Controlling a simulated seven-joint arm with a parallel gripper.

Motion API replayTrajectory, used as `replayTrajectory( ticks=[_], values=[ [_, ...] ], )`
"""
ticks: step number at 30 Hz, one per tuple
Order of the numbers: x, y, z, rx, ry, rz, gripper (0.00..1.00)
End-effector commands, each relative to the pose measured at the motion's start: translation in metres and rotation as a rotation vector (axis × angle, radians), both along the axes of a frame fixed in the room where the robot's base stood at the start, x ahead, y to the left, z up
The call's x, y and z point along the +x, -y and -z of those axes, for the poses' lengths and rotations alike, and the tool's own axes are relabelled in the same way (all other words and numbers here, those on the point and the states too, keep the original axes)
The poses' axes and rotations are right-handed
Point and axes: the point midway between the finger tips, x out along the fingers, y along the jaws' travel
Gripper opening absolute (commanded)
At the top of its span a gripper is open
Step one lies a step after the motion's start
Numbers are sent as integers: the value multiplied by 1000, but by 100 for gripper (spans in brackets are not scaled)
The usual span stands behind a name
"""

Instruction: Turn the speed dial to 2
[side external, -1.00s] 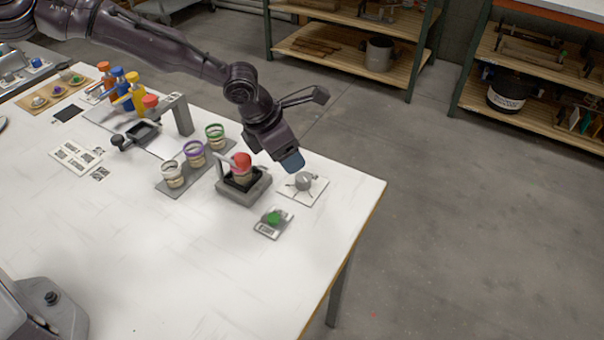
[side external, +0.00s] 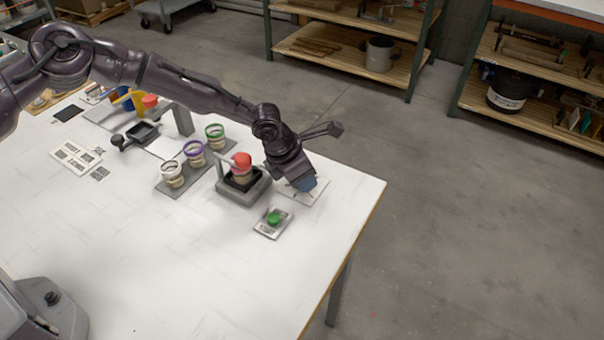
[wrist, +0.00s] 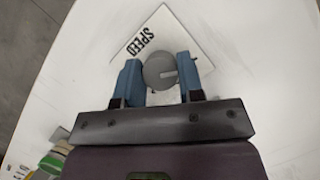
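In the side external view my gripper (side external: 304,184) is low over the dial plate (side external: 316,192) and hides the knob. The dial's number marks cannot be read.
A grey stand (side external: 257,192) with a red-topped cup (side external: 241,166) is just left of my gripper. A green button (side external: 273,217) on a small plate lies in front. Cups with white, purple and green rims stand farther left. The table's right edge (side external: 362,227) is close; the front area is clear.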

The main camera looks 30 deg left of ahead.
Motion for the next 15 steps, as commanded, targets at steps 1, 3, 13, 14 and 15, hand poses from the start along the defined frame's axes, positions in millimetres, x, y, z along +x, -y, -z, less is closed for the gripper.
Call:
replayTrajectory(
  ticks=[1,3,13,14,15],
  values=[
    [0,0,0,0,0,0,20],
    [0,0,0,0,0,0,12],
    [0,-1,0,0,-1,46,12],
    [0,-1,0,-1,-2,57,12],
    [0,-1,0,-2,-2,75,12]
  ],
)
